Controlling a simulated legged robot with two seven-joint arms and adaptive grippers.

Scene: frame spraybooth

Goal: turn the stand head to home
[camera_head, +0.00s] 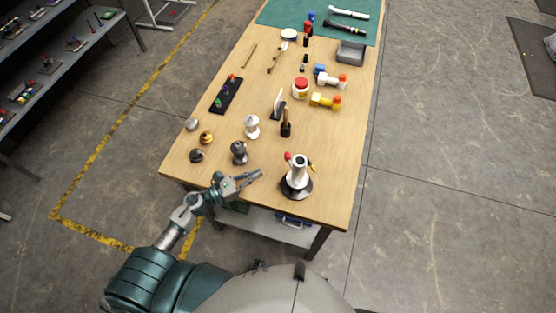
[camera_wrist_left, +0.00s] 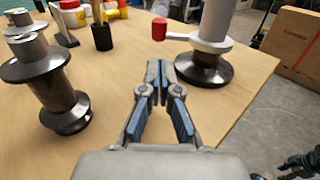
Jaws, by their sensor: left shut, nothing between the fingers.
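The stand (camera_head: 297,178) stands upright near the front right of the wooden table. In the left wrist view the stand's column (camera_wrist_left: 213,22) and dark base (camera_wrist_left: 204,68) show, with the red knob (camera_wrist_left: 159,29) on an arm pointing left. My left gripper (camera_head: 258,173) is shut and empty, left of the stand and apart from it. It shows in the wrist view (camera_wrist_left: 160,65) too.
A dark grey spool-like part (camera_head: 239,152) stands left of the stand, close to my left gripper. A white one (camera_head: 252,126) and a black cup (camera_head: 286,130) stand behind. Bare tabletop lies around the stand, near the table's right edge.

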